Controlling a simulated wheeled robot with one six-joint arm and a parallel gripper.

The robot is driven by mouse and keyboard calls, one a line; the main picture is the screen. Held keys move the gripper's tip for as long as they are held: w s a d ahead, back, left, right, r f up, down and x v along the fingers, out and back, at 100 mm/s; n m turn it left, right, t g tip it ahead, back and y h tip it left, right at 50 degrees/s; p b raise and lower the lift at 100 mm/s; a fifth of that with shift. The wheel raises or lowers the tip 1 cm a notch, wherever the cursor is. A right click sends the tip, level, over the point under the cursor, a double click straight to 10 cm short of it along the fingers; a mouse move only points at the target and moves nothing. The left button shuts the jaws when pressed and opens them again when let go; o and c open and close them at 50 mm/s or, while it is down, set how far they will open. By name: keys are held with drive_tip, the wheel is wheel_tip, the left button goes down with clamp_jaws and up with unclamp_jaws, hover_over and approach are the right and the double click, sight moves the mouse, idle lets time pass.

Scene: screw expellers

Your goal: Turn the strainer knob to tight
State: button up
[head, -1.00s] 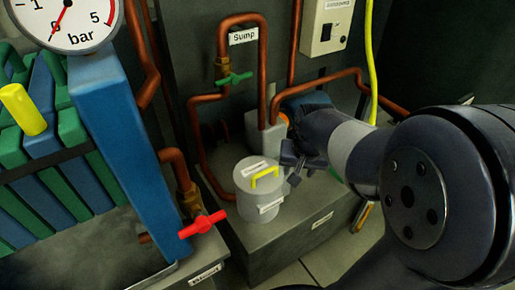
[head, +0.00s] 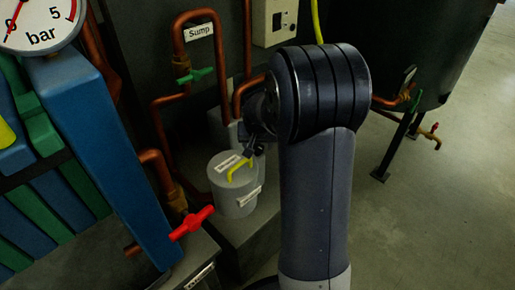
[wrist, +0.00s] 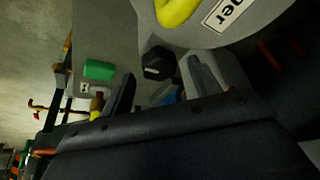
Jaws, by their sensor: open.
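A grey cylindrical canister (head: 236,203) stands on a low plinth in the head view, with a yellow bar handle (head: 239,169) and white labels too small to read. In the wrist view the grey lid (wrist: 225,35) and yellow handle (wrist: 178,12) are at the top, with part of a label ending in "per". My gripper (head: 257,142) is just behind and right of the handle, partly hidden by my arm. In the wrist view my gripper (wrist: 160,70) is open, its fingers apart. A dark faceted knob-like piece (wrist: 157,62) shows between the fingertips; I cannot tell whether they touch it.
A red valve handle (head: 191,222) and the blue press frame (head: 105,150) stand left of the canister. Copper pipes (head: 160,125) and a green valve handle (head: 195,75) rise behind it. A dark tank (head: 415,60) stands at right, with open floor (head: 440,200) before it.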

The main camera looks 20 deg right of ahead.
drive_tip(key=shift+w+d+f, duration=0.1)
drive_tip(key=shift+w+f, duration=0.1)
drive_tip(key=shift+f, duration=0.3)
drive_tip(key=c, duration=1)
